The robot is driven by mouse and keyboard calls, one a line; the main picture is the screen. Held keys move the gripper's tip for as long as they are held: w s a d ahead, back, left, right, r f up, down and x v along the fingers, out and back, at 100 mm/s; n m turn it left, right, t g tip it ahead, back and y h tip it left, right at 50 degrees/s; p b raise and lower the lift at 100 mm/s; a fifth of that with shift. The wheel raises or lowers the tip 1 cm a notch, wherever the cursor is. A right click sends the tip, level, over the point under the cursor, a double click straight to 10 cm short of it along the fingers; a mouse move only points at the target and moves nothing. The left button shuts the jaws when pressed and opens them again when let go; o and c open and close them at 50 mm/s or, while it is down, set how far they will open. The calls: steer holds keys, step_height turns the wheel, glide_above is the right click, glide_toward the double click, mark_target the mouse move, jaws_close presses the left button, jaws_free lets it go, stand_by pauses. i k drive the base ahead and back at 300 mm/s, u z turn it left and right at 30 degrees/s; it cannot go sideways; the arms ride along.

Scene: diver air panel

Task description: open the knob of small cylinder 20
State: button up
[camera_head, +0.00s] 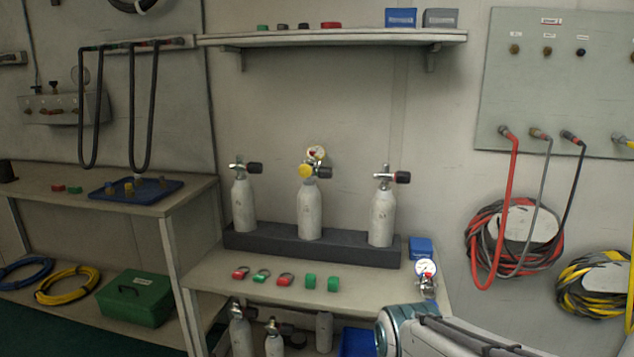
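Three small pale cylinders stand upright in a dark rack (310,246) on the middle bench. The left cylinder (243,205) has a valve with a black knob (255,168). The middle cylinder (309,210) carries a gauge (316,153), a yellow part (306,171) and a black knob (324,172). The right cylinder (382,217) has a black knob (403,177) with a reddish band. No number is readable, so I cannot tell which is 20. Part of my arm shows at the bottom right; my gripper is outside the view.
More cylinders (241,334) stand under the bench (215,272). Red and green items (285,280) lie along its front, with a gauge (426,268) and a blue box (420,247) at right. A shelf (335,38) hangs above. Hoses (512,200) hang at right.

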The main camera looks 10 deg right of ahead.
mark_target(324, 172)
steer(key=k, duration=1.15)
steer(key=u, duration=0.7)
steer(key=i, duration=2.1)
steer(key=z, duration=0.8)
